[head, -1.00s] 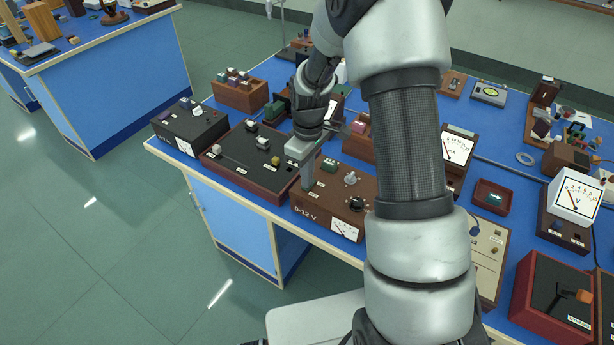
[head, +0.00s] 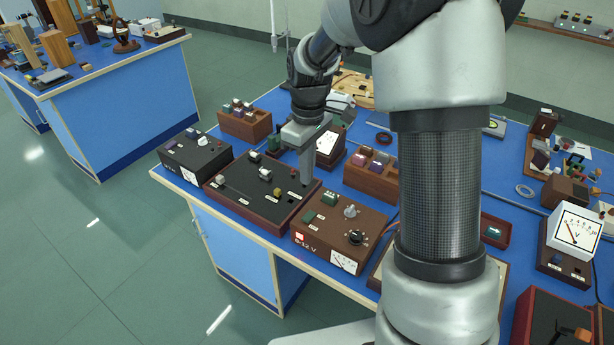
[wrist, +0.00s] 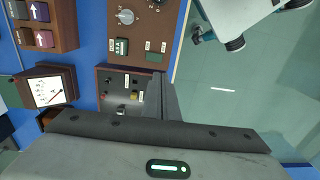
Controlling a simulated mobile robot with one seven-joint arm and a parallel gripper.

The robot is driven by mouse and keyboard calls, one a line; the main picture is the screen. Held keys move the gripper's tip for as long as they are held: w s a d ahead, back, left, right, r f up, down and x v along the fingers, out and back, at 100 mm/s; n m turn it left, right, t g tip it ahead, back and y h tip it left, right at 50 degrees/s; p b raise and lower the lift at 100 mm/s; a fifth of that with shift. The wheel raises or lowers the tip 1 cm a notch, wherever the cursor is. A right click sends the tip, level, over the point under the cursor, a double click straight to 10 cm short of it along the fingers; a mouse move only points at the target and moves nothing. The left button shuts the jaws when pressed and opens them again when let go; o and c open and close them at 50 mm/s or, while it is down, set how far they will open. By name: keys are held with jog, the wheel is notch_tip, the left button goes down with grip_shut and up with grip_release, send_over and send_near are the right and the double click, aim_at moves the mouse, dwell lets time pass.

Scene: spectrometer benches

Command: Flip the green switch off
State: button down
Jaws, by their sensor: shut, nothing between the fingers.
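The brown 0-12 V box (head: 345,226) stands on the blue bench. Two green parts show on its top: a green block (head: 329,199) toward the back and a smaller green one (head: 310,216) near its left end. Both also show in the wrist view, the block with a white label (wrist: 121,46) and the darker one (wrist: 153,57). I cannot tell which way either is tipped. My gripper (head: 306,182) is shut and empty, pointing down over the right end of the black panel, left of and behind the green parts. In the wrist view my finger (wrist: 164,92) partly hides that panel.
The black panel (head: 240,192) in a red-brown frame carries several small knobs. A dark box (head: 195,156) lies left of it. A wooden block rack (head: 371,176) and a white-faced meter (head: 327,143) stand behind. My arm covers the bench right of the brown box.

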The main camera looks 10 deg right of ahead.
aim_at(307, 218)
jog(key=shift+w+d+r+g+y+p, duration=0.1)
jog(key=shift+w+d+g+y+p, duration=0.35)
jog(key=shift+w+d+p, duration=0.45)
jog(key=f, duration=0.4)
jog(key=s+a+f+p, duration=0.1)
jog(key=f, duration=0.9)
jog(key=shift+s+a, duration=0.2)
